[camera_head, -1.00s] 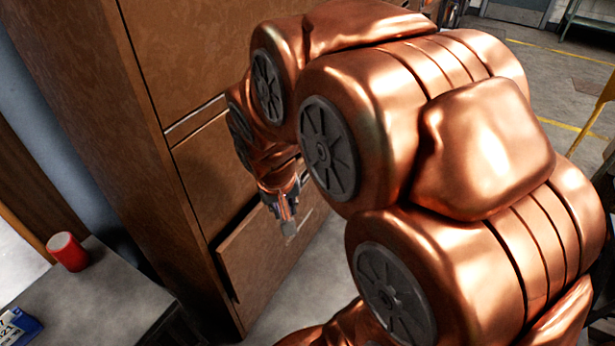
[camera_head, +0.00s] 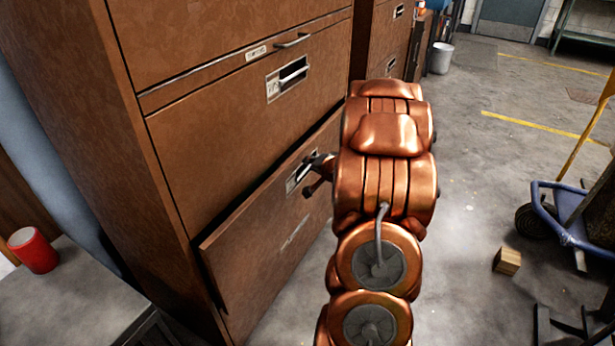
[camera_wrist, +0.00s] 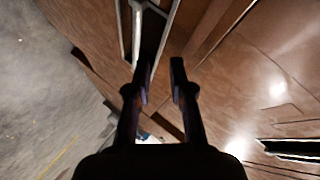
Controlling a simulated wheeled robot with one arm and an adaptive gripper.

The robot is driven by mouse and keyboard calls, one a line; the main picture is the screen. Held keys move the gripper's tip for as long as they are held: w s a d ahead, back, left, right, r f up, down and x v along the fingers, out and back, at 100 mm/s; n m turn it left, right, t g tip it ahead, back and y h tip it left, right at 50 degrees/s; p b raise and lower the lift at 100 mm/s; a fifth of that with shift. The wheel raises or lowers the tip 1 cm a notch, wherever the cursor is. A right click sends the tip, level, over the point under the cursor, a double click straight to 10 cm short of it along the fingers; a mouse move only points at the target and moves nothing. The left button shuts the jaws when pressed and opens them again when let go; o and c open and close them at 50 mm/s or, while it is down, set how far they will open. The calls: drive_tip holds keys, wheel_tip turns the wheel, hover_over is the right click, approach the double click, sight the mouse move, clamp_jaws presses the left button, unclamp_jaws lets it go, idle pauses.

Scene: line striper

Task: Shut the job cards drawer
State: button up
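A brown filing cabinet (camera_head: 165,160) fills the left of the head view. Its lower drawer (camera_head: 250,255) stands partly out, with a dark gap along its top and left edges. I cannot read which drawer is labelled job cards. My gripper (camera_head: 323,160) is at the lower drawer's recessed handle (camera_head: 298,178), partly hidden by my arm. In the wrist view, my gripper (camera_wrist: 159,76) has its two fingers apart with nothing between them. A pale-framed handle (camera_wrist: 137,22) lies just beyond the fingertips; I cannot tell whether they touch it.
The drawer above (camera_head: 235,125) sits flush. A red can (camera_head: 35,250) stands on a grey surface (camera_head: 75,300) at the left. A wooden block (camera_head: 507,261) and a blue-framed cart (camera_head: 565,225) are on the floor at the right. Concrete floor (camera_head: 465,190) lies open between.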

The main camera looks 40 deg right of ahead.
sight(307, 169)
wheel_tip(307, 169, down, 5)
drive_tip(key=s+d+m+t+y+b, duration=0.2)
drive_tip(key=m+t+b, duration=0.1)
drive_tip(key=t, duration=0.1)
drive_tip(key=shift+w+d+f+b, duration=0.15)
drive_tip(key=shift+w+f+b, duration=0.15)
drive_tip(key=shift+w, duration=0.9)
drive_tip(key=shift+w+d+f+b, duration=0.2)
drive_tip(key=shift+w+b, duration=0.1)
drive_tip(key=shift+w, duration=0.85)
drive_tip(key=shift+w+d+f+b, duration=0.2)
drive_tip(key=shift+w+b, duration=0.1)
drive_tip(key=shift+w, duration=0.9)
clamp_jaws()
